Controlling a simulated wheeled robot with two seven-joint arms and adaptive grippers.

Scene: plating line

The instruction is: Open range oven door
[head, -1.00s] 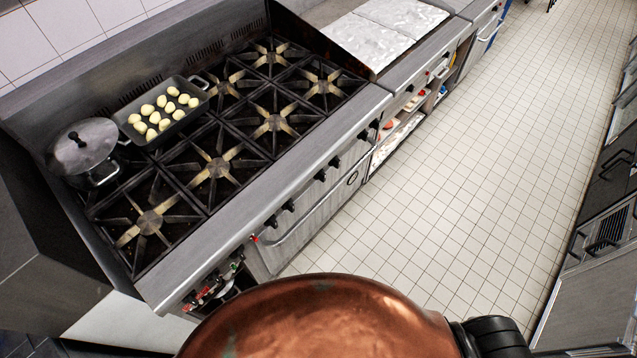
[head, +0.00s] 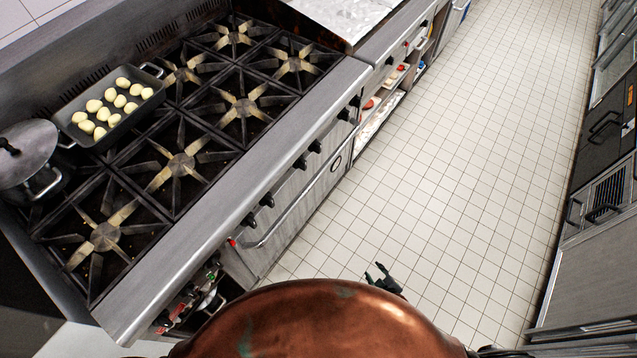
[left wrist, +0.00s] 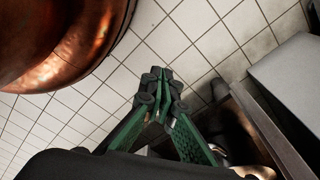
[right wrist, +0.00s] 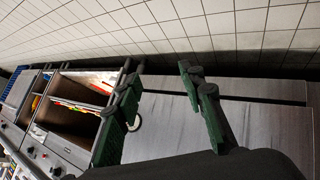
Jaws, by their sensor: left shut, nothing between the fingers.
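The range oven door (head: 292,212) is the steel front panel below the black knobs, with a long bar handle (head: 276,232) along its top. It looks closed. My right gripper (head: 375,271) is in front of the range, over the floor to the right of the door and apart from it. In the right wrist view its fingers (right wrist: 157,76) are spread with nothing between them, and steel front panels lie beyond. My left gripper (left wrist: 158,76) is shut and empty above the floor tiles in the left wrist view. It is not visible in the head view.
The stovetop (head: 180,165) carries a tray of pale round items (head: 62,118) and a lidded pot (head: 28,160). Open shelves (head: 378,115) with goods lie beyond the oven. Dark-fronted units (head: 600,130) line the right side. The tiled aisle (head: 460,150) between is clear.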

